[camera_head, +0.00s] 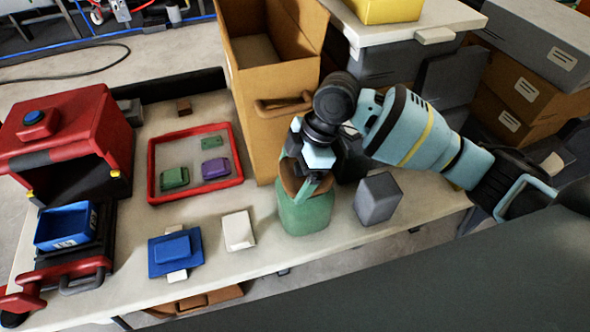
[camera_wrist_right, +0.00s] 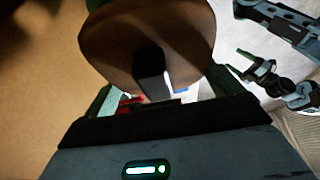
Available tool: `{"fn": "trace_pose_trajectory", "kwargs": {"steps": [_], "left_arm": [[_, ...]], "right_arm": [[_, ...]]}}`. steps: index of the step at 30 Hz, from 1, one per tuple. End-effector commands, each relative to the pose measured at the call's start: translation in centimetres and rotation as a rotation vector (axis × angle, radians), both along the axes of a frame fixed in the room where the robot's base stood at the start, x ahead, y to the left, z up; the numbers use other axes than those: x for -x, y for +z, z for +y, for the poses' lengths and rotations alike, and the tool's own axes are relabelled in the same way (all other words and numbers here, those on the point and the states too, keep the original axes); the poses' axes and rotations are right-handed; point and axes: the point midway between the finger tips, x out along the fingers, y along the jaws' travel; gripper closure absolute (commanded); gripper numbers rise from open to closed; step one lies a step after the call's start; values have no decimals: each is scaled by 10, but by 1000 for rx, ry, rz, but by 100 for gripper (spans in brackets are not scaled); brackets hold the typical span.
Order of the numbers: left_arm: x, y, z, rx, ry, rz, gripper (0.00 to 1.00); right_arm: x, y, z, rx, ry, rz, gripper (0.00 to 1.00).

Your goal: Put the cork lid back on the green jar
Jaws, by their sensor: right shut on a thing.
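The green jar (camera_head: 305,212) stands upright at the front edge of the table in the head view, under my right gripper (camera_head: 305,182). The gripper is shut on the brown cork lid (camera_head: 291,178), which shows at the mouth of the jar, partly hidden by the fingers. In the right wrist view the round cork lid (camera_wrist_right: 185,30) fills the upper middle, with a dark finger in front of it. I cannot tell whether the lid touches the jar's rim or is level. My left gripper is not in the head view.
A grey block (camera_head: 378,199) stands close right of the jar. A tall cardboard box (camera_head: 275,95) rises behind it. A white block (camera_head: 238,231), a blue piece (camera_head: 175,252), a red-rimmed tray (camera_head: 152,165) and a red machine (camera_head: 70,130) lie to the left.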

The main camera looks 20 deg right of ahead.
Motion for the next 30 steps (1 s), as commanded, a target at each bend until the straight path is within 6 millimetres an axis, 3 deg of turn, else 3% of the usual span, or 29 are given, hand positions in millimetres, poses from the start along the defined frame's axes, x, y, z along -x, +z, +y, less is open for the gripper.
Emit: {"fn": "trace_pose_trajectory", "kwargs": {"steps": [25, 26, 27, 30], "left_arm": [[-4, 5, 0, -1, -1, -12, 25], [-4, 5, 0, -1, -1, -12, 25], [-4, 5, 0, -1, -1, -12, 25], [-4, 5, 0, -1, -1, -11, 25]], "right_arm": [[0, 0, 0, 0, 0, 0, 34], [0, 0, 0, 0, 0, 0, 6], [0, 0, 0, 0, 0, 0, 1], [0, 0, 0, 0, 0, 0, 0]]}}
